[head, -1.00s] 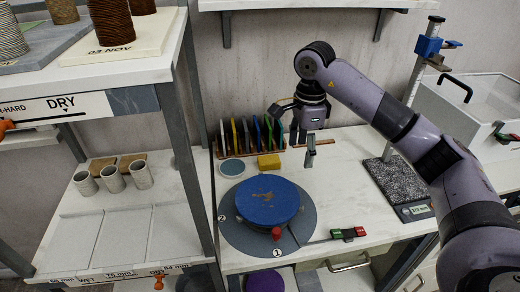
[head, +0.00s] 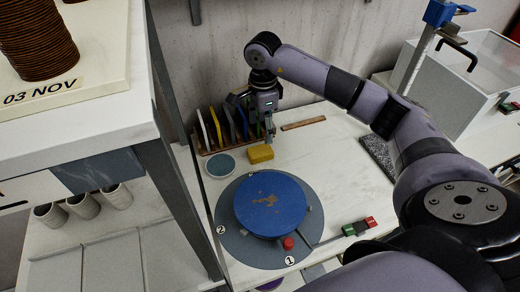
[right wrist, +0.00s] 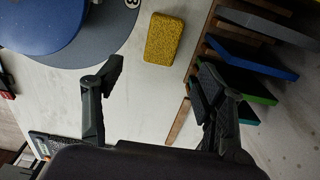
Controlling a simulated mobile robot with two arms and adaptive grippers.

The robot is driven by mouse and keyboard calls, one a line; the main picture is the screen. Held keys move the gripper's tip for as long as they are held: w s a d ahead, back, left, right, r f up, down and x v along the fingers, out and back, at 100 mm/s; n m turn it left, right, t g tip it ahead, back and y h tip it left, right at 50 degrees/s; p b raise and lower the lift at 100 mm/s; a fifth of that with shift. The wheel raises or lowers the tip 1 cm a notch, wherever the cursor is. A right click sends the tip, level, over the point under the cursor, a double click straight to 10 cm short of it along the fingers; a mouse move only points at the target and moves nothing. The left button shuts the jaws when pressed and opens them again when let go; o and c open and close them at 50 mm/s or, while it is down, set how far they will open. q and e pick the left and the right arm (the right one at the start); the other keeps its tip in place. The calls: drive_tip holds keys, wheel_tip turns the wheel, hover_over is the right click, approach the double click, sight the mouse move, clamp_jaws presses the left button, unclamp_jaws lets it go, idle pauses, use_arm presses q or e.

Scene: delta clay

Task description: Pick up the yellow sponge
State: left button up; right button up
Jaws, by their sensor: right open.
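The yellow sponge (head: 260,153) is a small block lying on the white worktop, between the blue wheel disc and the rack of coloured slabs. It also shows in the right wrist view (right wrist: 165,39), lying flat beyond the fingers. My right gripper (head: 269,138) is open and empty, just behind and slightly right of the sponge in the head view. In the right wrist view its two fingers (right wrist: 160,82) are spread wide, with the sponge ahead of the gap and apart from both. My left gripper is not in view.
A rack of upright coloured slabs (head: 222,128) stands close behind the sponge. A blue disc (head: 270,205) on a grey round base (head: 230,238) is in front. A pale round dish (head: 220,166) lies left of the sponge. A shelf unit (head: 175,170) stands at left.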

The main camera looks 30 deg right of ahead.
sight(260, 150)
drive_tip(key=f, duration=0.3)
drive_tip(key=shift+w+f+p, duration=0.15)
drive_tip(key=shift+w+p, duration=0.05)
drive_tip(key=shift+p, duration=0.1)
drive_tip(key=shift+f, duration=0.65)
drive_tip(key=shift+f+p, duration=0.2)
drive_tip(key=shift+p, duration=0.15)
drive_tip(key=f, duration=0.1)
drive_tip(key=f+p, duration=0.1)
drive_tip(key=f, duration=0.1)
drive_tip(key=f+p, duration=0.1)
drive_tip(key=shift+a+f, duration=0.2)
drive_tip(key=shift+a, duration=0.05)
drive_tip(key=shift+f, duration=0.2)
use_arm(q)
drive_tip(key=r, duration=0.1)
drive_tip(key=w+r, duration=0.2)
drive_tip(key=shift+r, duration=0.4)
use_arm(e)
drive_tip(key=shift+c, duration=0.5)
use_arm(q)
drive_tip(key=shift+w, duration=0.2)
use_arm(e)
drive_tip(key=c, duration=0.9)
